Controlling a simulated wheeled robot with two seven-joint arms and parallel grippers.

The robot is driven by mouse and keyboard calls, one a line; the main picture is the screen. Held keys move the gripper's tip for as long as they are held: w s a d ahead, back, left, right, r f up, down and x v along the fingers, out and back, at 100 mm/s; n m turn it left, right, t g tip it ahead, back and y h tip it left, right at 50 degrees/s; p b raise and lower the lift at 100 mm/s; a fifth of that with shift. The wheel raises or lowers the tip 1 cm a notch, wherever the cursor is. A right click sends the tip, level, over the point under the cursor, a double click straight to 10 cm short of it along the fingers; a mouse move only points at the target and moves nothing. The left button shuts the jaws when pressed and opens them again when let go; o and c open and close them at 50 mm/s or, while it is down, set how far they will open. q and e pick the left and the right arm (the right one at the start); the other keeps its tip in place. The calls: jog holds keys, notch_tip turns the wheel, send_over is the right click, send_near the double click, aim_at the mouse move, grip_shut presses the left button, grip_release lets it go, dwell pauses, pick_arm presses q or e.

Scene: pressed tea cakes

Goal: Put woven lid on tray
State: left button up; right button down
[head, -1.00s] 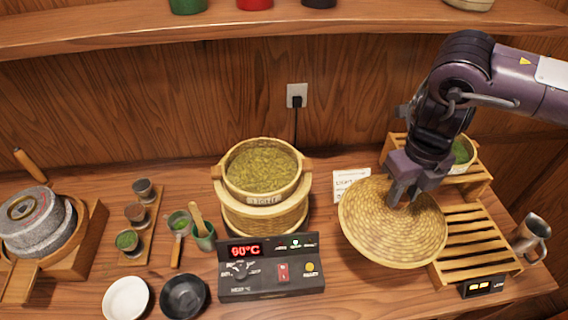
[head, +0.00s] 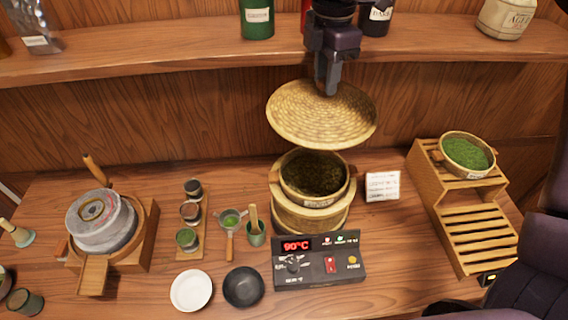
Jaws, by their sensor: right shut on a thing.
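My right gripper (head: 327,88) is shut on the woven lid (head: 300,125), a round shallow straw-coloured cone, holding it by its top. The lid hangs in the air over and slightly behind the round steamer tray (head: 289,198), apart from it and hiding part of its back rim. The tray is pale wood or bamboo, filled with dark green leaf, and sits on a round steamer base (head: 310,222). The tray's front and its leaf show uncovered below the lid. My left gripper is not in view.
A control box (head: 318,268) reading 90°C stands in front of the steamer. A stone mill (head: 100,225) is at the left, cups and two bowls nearer the middle. A slatted wooden rack (head: 470,225) with a green-filled basket (head: 467,152) stands right. A shelf (head: 190,45) runs behind.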

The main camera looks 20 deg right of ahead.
jog(key=shift+w+a, duration=0.15)
jog(key=shift+a, duration=0.05)
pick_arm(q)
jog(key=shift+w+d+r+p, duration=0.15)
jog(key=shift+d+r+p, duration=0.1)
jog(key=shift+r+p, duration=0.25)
pick_arm(e)
notch_tip(320, 180, down, 18)
jog(key=shift+d+r, duration=0.25)
jog(key=shift+f, duration=0.1)
jog(key=shift+f+b, duration=0.3)
jog(key=shift+f, duration=0.25)
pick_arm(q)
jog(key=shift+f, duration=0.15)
pick_arm(e)
jog(key=c, duration=1.1)
grip_release()
jog(key=shift+r, duration=0.1)
